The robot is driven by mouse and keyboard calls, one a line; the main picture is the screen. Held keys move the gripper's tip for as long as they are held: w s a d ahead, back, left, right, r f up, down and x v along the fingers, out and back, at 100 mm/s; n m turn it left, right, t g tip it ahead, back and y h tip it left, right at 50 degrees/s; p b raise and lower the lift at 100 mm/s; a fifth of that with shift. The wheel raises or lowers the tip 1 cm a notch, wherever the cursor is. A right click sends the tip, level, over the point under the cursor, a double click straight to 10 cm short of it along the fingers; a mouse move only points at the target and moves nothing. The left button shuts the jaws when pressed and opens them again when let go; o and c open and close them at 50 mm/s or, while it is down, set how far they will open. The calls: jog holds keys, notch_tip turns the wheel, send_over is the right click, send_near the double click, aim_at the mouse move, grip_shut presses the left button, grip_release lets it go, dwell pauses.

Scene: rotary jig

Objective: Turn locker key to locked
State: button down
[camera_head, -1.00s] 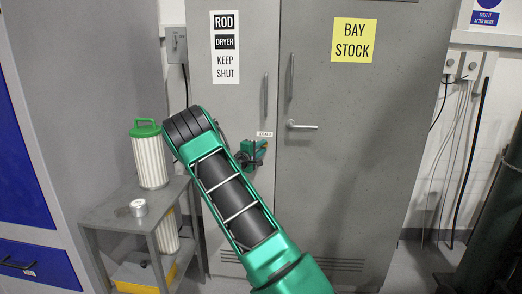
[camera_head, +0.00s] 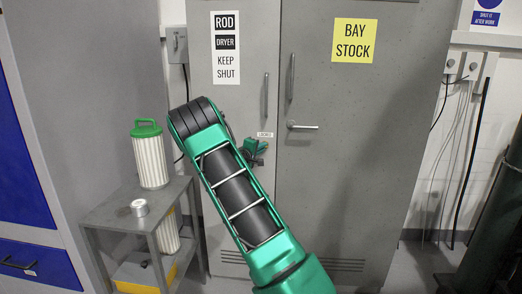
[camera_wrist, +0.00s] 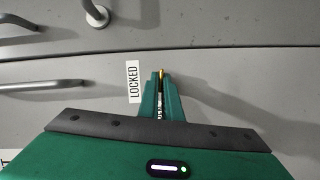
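In the wrist view the two green fingers of my gripper (camera_wrist: 161,80) are close together, with a small brass piece, the locker key (camera_wrist: 162,73), between their tips. The fingers look shut on it. The lock around the key is hidden by the fingers. A white LOCKED label (camera_wrist: 133,81) is on the grey door just left of the fingertips. A second label (camera_wrist: 159,112) shows only partly between the fingers. In the head view my gripper (camera_head: 256,148) is at the cabinet front, just below a small white label (camera_head: 265,134); the key cannot be made out there.
Grey cabinet doors (camera_head: 345,185) carry a lever handle (camera_head: 302,126) and upright pull handles (camera_head: 291,78). Left of my arm stands a grey shelf (camera_head: 108,213) with a green-topped filter (camera_head: 151,160) and a metal tin (camera_head: 139,207). A cylinder (camera_head: 496,205) stands at right.

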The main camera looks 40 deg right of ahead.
jog(key=shift+s+f+m+t+y, duration=0.1)
jog(key=shift+m+t+y, duration=0.45)
jog(key=shift+m+y, duration=0.95)
jog(key=shift+s+r+m+t+y, duration=0.1)
jog(key=shift+m+t+y, duration=0.45)
jog(key=shift+m, duration=1.75)
jog(key=shift+s+f+m+t+y, duration=0.1)
jog(key=shift+m+t+y, duration=0.4)
jog(key=shift+m+y, duration=1)
jog(key=shift+m+h, duration=0.45)
jog(key=shift+m, duration=0.05)
jog(key=c, duration=2)
grip_release()
jog(key=shift+d, duration=0.15)
jog(key=shift+r, duration=0.2)
